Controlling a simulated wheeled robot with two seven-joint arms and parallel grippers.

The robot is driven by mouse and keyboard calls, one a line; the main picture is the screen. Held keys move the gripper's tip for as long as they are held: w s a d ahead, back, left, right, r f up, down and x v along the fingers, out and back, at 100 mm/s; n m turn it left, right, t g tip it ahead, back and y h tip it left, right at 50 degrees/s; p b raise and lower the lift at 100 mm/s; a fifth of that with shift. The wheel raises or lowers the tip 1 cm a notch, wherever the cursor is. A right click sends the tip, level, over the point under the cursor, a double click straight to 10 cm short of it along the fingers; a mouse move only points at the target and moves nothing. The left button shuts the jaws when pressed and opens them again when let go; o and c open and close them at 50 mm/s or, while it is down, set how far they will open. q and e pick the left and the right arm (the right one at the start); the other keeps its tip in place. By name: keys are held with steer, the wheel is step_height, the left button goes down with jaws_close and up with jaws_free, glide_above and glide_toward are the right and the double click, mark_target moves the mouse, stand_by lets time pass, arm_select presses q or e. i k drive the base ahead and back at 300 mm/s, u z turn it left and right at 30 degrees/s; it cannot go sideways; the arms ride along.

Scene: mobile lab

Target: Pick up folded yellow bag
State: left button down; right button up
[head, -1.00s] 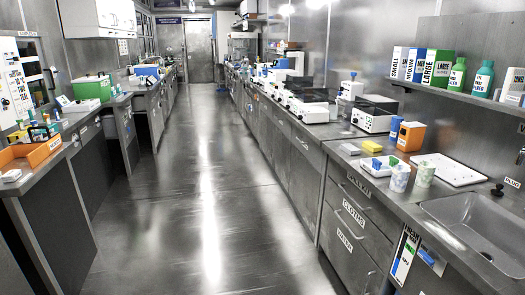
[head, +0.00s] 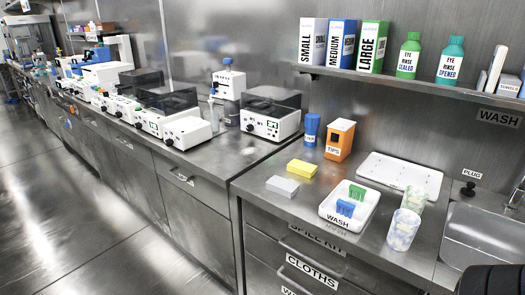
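A small flat yellow block (head: 302,169), which looks like the folded yellow bag, lies on the steel counter (head: 262,212) at the middle right. A similar flat grey-white piece (head: 282,186) lies just in front of it, a little to the left. Nothing covers the yellow piece. Neither of my grippers shows in the head view.
Right of the yellow piece are a white WASH tray (head: 330,212) with green and blue items, and two cups (head: 403,230). Behind stand an orange TIPS box (head: 340,138) and a blue container (head: 311,129). A sink (head: 484,235) is at right. Drawers (head: 300,270) lie below.

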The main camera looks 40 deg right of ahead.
mark_target(303, 168)
steer(key=i, duration=2.45)
steer(key=z, duration=3.35)
